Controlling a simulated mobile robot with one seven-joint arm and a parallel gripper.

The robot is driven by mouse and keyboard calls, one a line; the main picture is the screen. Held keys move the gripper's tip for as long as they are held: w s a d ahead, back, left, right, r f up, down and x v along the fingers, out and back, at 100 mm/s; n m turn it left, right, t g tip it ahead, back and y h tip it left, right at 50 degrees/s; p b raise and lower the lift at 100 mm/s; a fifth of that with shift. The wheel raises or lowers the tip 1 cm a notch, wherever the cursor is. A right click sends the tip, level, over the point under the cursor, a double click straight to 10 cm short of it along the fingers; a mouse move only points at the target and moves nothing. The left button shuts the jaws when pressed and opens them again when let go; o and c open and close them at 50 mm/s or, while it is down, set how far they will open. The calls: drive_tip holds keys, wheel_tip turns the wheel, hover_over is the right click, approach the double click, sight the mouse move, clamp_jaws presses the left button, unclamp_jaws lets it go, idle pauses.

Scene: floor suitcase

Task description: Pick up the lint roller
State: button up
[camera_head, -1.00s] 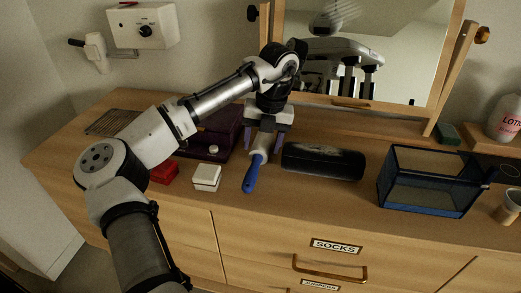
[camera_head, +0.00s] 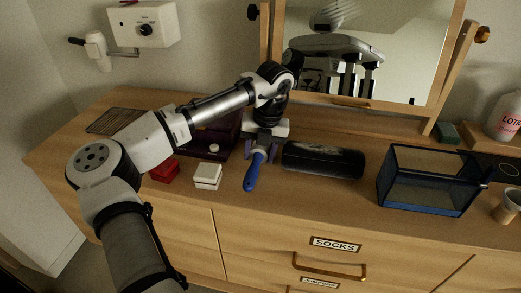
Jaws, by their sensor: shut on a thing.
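The lint roller (camera_head: 254,173) has a blue handle that points toward the front of the dresser top. Its white roller end lies between the fingers of my gripper (camera_head: 262,156). My gripper points down and is shut on the lint roller. Its purple-grey fingers show on both sides of the roller. The far end of the roller is hidden under the gripper body. I cannot tell whether the roller still touches the dresser top.
A white box (camera_head: 207,176), a red box (camera_head: 165,170) and a dark purple box (camera_head: 226,150) are to the left. A glass tank (camera_head: 425,182) stands right. A mirror (camera_head: 400,60) rises behind.

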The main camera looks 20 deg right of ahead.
sight(260, 154)
wheel_tip(260, 154, up, 20)
drive_tip(key=shift+p, duration=0.45)
drive_tip(key=o, duration=0.5)
drive_tip(key=c, duration=0.3)
